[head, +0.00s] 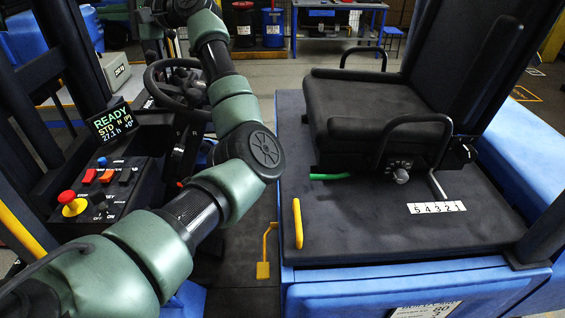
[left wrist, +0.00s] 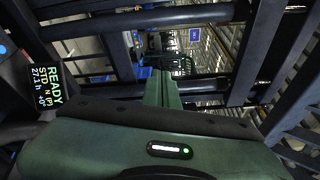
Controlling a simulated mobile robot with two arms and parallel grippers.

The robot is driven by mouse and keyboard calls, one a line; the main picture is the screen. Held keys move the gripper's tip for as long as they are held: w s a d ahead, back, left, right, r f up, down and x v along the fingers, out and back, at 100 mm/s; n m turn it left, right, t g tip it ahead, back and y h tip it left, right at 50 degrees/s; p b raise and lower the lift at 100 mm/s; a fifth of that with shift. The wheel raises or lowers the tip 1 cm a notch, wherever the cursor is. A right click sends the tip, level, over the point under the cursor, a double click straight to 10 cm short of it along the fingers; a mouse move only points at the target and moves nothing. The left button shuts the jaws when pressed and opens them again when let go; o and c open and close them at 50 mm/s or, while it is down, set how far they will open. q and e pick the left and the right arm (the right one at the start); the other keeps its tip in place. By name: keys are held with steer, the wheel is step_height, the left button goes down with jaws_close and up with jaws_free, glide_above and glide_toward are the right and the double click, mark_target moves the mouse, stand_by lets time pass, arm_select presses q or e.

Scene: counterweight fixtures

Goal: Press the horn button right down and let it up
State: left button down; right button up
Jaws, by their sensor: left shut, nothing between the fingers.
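No part in view is marked clearly enough for me to name it as the horn button. A small blue button (head: 102,162) sits on the dark control panel (head: 127,192) at the left in the head view. The steering wheel (head: 151,84) stands behind it, with its hub partly behind my arm. My left arm reaches up past the wheel; its hand end is hard to make out at the top edge. In the left wrist view my left gripper (left wrist: 161,78) is shut and empty, apart from the panel. My right gripper is not in view.
The black seat (head: 365,105) is at the right. Dark mast bars (left wrist: 255,50) stand close around the gripper.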

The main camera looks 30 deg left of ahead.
arm_select(q)
steer(key=w+d+r+m+t+y, duration=0.3)
steer(key=w+d+m+t+y, duration=0.35)
steer(key=m, duration=0.95)
steer(key=w+d+f+m+t+h, duration=0.35)
steer(key=d+m+t+h, duration=0.3)
steer(key=m+t, duration=0.4)
steer(key=w+d+f+m+t+h, duration=0.2)
steer(key=d+f+m+t+h, duration=0.4)
steer(key=m, duration=0.8)
steer(key=s+d+f+m+g+h, duration=0.2)
steer(key=d+f+m+h, duration=0.4)
steer(key=d+f+m, duration=0.3)
steer(key=s+d+f+m+g+h, duration=0.2)
steer(key=d+f+m+h, duration=0.4)
steer(key=f, duration=1.2)
steer(key=d+m, duration=0.4)
steer(key=m, duration=0.2)
steer(key=shift+s+d+h, duration=0.2)
steer(key=shift+s+h, duration=0.1)
steer(key=shift+s, duration=0.05)
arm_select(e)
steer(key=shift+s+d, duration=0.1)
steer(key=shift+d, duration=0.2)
